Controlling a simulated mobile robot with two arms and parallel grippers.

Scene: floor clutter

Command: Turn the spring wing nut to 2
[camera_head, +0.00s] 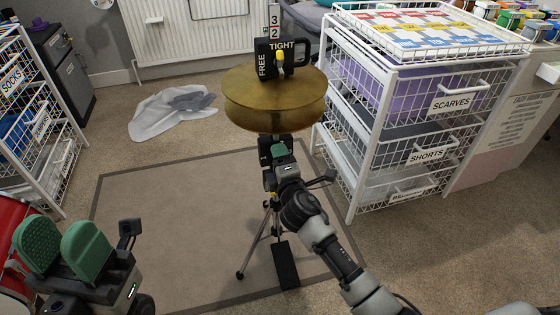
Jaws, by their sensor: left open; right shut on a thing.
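A cymbal stand (250,245) with a pair of brass cymbals (275,100) stands upright on the mat. Above the cymbals is a black block (264,55) lettered FREE and TIGHT, with a small yellow piece (281,58) in front. Behind it a plate (274,20) shows 3 above 2. I cannot tell for sure which part is the spring wing nut. My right gripper (278,150) is just below the cymbals, shut on a part of the stand; its fingers and the cymbals hide most of that part. My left gripper (62,248) is open and empty at the lower left, away from the stand.
A white wire drawer unit (350,150) stands close on the right. A wire rack (40,125) is at the left, and a red object (12,212) is beside my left gripper. Grey cloth (172,110) lies behind the mat (160,215). The mat left of the stand is clear.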

